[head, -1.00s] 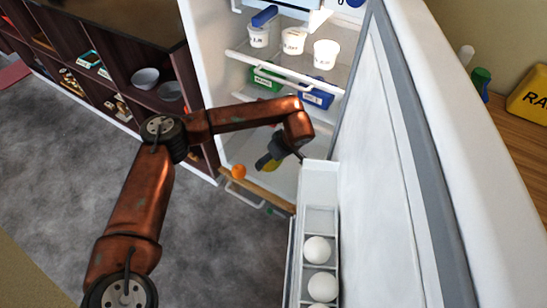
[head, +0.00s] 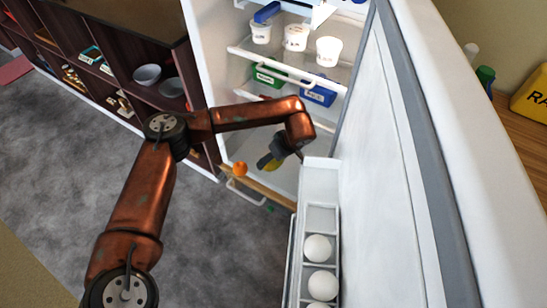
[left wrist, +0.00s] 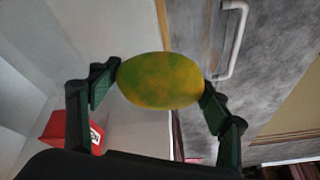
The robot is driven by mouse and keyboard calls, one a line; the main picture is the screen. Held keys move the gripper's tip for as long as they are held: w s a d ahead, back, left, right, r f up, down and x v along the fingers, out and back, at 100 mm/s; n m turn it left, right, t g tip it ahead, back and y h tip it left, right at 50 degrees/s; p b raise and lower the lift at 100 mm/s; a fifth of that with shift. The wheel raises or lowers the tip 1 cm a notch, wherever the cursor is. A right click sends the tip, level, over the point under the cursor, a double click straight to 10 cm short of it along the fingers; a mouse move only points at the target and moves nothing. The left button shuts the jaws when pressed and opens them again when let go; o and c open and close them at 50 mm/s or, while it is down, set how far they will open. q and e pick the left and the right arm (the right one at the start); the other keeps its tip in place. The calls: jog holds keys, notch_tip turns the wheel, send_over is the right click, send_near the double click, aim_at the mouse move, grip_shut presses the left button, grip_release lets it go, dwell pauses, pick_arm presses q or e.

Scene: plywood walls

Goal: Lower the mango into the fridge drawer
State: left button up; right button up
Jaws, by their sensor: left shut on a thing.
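My left gripper (head: 266,162) is inside the lower part of the open fridge, above the drawer. In the left wrist view, the green-yellow mango (left wrist: 160,80) sits between its two dark green fingers, which touch it on both sides. In the head view the mango is mostly hidden by the gripper. The drawer's wood-coloured front edge (head: 262,187) and its pale handle (head: 243,194) show below and left of the gripper; the handle also shows in the left wrist view (left wrist: 234,40). The drawer's inside is mostly out of sight. My right gripper is not in view.
A small orange round thing (head: 240,169) is at the drawer's front, left of the gripper. The open fridge door (head: 385,180) with an egg rack (head: 321,218) stands close on the right. A shelf above holds a green box (head: 268,77) and a blue box (head: 319,92).

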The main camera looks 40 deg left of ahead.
pick_arm(q)
notch_tip(320, 180, down, 11)
jog(key=b, duration=0.3)
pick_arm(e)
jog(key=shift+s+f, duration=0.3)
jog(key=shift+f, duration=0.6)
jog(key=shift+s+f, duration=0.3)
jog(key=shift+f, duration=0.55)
pick_arm(q)
jog(key=shift+f+b, duration=0.85)
jog(key=shift+f, duration=2)
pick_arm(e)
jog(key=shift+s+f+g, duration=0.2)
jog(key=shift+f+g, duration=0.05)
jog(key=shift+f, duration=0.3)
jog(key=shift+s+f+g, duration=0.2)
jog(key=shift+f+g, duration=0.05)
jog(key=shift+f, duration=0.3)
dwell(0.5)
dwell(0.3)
pick_arm(q)
jog(key=o, duration=1.4)
